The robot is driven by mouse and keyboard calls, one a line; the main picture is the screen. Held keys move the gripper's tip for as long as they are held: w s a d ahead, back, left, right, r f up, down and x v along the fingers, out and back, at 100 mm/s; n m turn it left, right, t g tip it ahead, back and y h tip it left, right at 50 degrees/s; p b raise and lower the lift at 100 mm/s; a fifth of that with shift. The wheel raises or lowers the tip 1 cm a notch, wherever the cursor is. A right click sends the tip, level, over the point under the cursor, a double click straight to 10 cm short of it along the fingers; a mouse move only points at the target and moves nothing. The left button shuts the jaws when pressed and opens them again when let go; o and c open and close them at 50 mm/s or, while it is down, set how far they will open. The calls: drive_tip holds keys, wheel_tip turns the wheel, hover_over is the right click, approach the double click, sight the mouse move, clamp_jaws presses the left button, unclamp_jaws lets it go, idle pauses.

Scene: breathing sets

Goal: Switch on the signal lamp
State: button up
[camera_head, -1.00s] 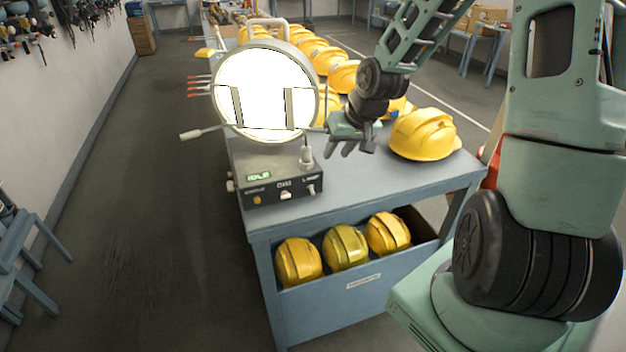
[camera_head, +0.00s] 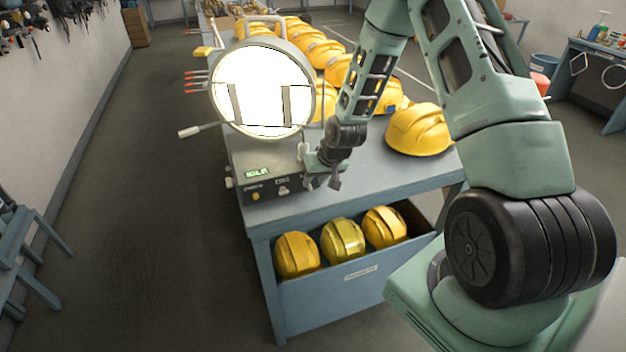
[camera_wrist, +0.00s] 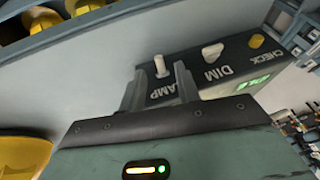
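The signal lamp (camera_head: 262,92) stands on the bench, its round face bright white. Its control box (camera_head: 268,180) below has a green display, an orange CHECK button (camera_wrist: 256,41), a white DIM knob (camera_wrist: 212,52) and a pale LAMP toggle (camera_wrist: 160,66). My gripper (camera_head: 322,184) is at the box's front right corner. In the wrist view my gripper (camera_wrist: 158,76) is open, with its two fingers apart and the LAMP toggle appearing between their tips. I cannot tell whether either finger touches it. In the head view my gripper hides the toggle.
Several yellow helmets line the blue bench (camera_head: 385,185); the nearest helmet (camera_head: 420,130) is right of my gripper. A bin (camera_head: 330,295) below the bench top holds 3 helmets. A lever (camera_head: 190,132) sticks out left of the lamp.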

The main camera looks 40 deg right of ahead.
drive_tip(key=shift+x, duration=1.15)
clamp_jaws()
drive_tip(key=shift+f+b, duration=0.25)
drive_tip(key=shift+b, duration=0.15)
drive_tip(key=shift+s+f+t+b, duration=0.15)
drive_tip(key=shift+t+b, duration=0.35)
drive_tip(key=shift+b, duration=0.35)
